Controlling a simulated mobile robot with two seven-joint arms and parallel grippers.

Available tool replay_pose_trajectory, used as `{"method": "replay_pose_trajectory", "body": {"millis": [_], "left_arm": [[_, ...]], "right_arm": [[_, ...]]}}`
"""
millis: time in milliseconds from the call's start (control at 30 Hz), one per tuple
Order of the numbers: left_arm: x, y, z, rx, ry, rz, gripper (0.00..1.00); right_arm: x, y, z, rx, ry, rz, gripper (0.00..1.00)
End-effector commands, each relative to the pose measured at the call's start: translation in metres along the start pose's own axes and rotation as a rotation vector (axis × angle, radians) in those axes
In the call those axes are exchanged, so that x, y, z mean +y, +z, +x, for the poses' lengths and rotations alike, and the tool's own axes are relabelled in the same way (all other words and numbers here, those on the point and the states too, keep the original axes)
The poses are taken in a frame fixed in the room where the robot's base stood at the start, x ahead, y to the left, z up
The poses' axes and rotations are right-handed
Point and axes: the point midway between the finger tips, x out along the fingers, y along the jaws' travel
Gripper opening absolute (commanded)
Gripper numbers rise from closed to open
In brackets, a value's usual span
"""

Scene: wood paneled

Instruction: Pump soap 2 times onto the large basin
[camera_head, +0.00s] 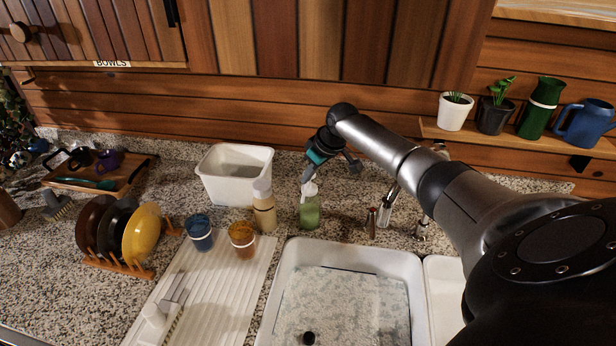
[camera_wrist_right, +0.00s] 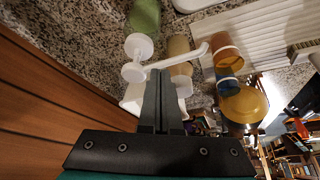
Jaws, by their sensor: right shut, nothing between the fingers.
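The soap dispenser (camera_head: 309,210) is a green bottle with a white pump top, upright on the counter behind the large basin. The large basin (camera_head: 350,248) is white with a speckled floor and a dark drain. My right gripper (camera_head: 306,178) is shut and empty, pointing down at the white pump top. In the right wrist view, the shut fingers (camera_wrist_right: 161,75) are close to the white pump head (camera_wrist_right: 132,72), with the green bottle (camera_wrist_right: 146,14) beyond it. Whether they touch cannot be told. My left gripper is not in view.
A tan bottle (camera_head: 264,212) stands left of the dispenser, with a white tub (camera_head: 230,185) behind it. Blue (camera_head: 199,236) and orange (camera_head: 243,240) cups stand near the ribbed drainboard (camera_head: 222,300). Faucet parts (camera_head: 387,207) stand right of the dispenser. A smaller basin (camera_head: 440,285) adjoins.

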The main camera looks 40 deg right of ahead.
Motion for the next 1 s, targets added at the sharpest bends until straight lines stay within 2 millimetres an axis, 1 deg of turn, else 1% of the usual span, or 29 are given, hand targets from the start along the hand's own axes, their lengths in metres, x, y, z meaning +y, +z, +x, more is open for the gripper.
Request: {"method": "replay_pose_trajectory", "body": {"millis": [67, 300, 400, 700, 800, 1000], "left_arm": [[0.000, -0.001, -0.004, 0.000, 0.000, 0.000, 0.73], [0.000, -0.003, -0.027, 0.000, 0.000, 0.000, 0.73], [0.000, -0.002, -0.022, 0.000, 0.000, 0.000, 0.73], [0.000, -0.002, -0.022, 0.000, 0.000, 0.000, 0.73], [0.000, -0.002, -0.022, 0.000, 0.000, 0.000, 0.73], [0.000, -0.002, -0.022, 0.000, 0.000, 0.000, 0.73]], "right_arm": [[0.000, -0.002, -0.004, 0.001, 0.000, 0.000, 0.00], [0.000, -0.014, -0.027, 0.003, 0.000, 0.000, 0.00], [0.000, -0.017, -0.033, 0.004, 0.000, 0.000, 0.00], [0.000, -0.029, -0.058, 0.003, 0.001, 0.000, 0.00], [0.000, -0.031, -0.063, 0.002, 0.000, 0.000, 0.00], [0.000, -0.031, -0.064, 0.002, 0.000, 0.000, 0.00]]}}
